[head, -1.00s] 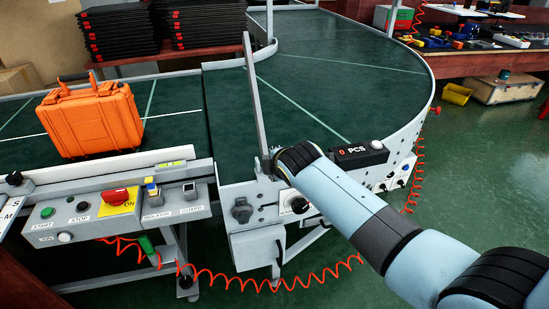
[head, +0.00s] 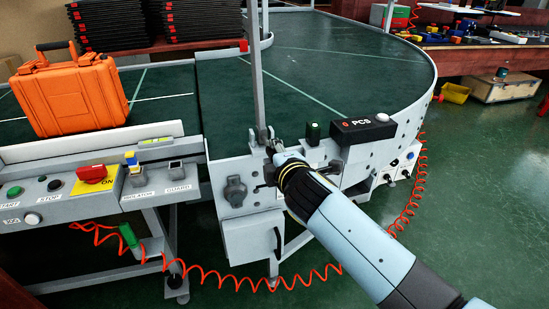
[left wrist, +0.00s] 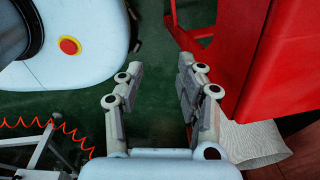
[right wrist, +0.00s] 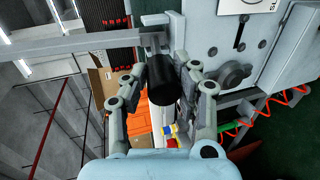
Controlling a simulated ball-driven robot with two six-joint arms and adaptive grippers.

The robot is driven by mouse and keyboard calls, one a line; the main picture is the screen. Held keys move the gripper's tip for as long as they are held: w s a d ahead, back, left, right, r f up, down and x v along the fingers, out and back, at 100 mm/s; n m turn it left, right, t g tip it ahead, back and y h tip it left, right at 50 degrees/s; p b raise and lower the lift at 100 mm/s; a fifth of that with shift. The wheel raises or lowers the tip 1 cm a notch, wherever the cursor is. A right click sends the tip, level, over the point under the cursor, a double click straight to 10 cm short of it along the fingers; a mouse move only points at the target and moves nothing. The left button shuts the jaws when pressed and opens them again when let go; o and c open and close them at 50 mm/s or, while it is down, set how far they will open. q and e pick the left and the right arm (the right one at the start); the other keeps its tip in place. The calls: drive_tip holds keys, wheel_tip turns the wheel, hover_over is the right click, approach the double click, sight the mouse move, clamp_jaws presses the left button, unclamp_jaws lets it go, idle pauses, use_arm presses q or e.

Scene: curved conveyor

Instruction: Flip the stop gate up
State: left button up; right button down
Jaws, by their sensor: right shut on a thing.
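The stop gate (head: 258,80) is a long grey bar standing nearly upright at the conveyor's front edge; its top runs out of the head view. In the right wrist view the bar (right wrist: 80,43) runs across the upper left, with a black cylindrical handle (right wrist: 161,85) at its end. My right gripper (right wrist: 165,70) is shut on this handle. In the head view my right gripper (head: 271,155) is at the gate's base and its wrist hides the handle. My left gripper (left wrist: 153,90) is open and empty, seen only in the left wrist view.
An orange case (head: 72,97) stands on the conveyor belt (head: 330,75) left of the gate. A control panel (head: 60,212) is at front left, and a black PCS counter box (head: 362,131) is right of my gripper. A red structure (left wrist: 265,55) is close to my left gripper.

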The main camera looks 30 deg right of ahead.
drive_tip(key=shift+s+f, duration=0.2)
drive_tip(key=shift+f, duration=0.3)
drive_tip(key=c, duration=1.2)
unclamp_jaws()
drive_tip(key=shift+c, duration=0.2)
drive_tip(key=shift+o, duration=1.1)
drive_tip(key=shift+w, duration=0.15)
drive_tip(key=shift+r, duration=0.1)
drive_tip(key=shift+r, duration=0.15)
drive_tip(key=v, duration=1.2)
